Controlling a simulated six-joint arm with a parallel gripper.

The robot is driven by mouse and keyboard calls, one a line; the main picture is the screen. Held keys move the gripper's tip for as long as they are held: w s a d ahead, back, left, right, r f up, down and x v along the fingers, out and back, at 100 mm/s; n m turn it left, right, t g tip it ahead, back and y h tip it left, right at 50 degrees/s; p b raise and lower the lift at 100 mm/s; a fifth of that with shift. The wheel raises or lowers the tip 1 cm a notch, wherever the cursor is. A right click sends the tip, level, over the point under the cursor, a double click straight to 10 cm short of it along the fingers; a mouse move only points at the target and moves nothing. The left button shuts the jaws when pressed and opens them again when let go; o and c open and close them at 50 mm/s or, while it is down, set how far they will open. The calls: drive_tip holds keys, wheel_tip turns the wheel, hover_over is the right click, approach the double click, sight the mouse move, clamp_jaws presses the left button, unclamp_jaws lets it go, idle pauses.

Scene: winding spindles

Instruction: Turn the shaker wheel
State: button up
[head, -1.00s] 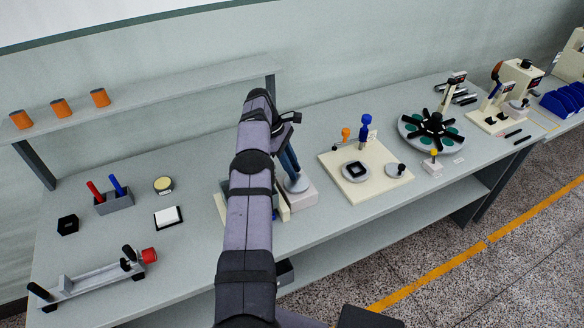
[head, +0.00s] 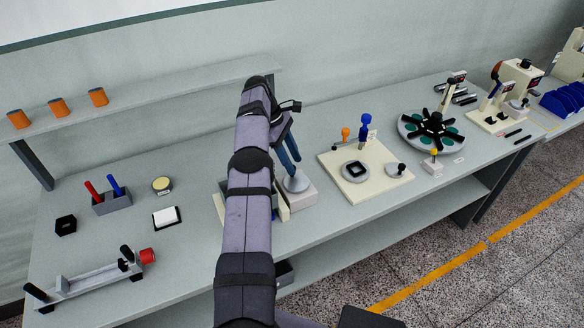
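A grey disc with a raised middle (head: 296,183), which may be the shaker wheel, sits on a pale box (head: 303,198) just right of my arm in the head view. My arm hides the left part of this station. My gripper (head: 291,160) has dark blue fingers that point down just above the disc's middle. I cannot tell whether they touch it, or how wide the gap between them is. Nothing is seen held.
To the right, a cream board (head: 378,188) bears a round fixture, a blue-topped post and a knobbed grey disc (head: 397,170). A black-armed carousel (head: 432,130) stands farther right. To the left are a pen holder (head: 113,203) and a rail fixture (head: 90,280).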

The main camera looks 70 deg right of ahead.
wheel_tip(320, 180, up, 7)
drive_tip(key=p, duration=0.4)
drive_tip(key=shift+f, duration=0.1)
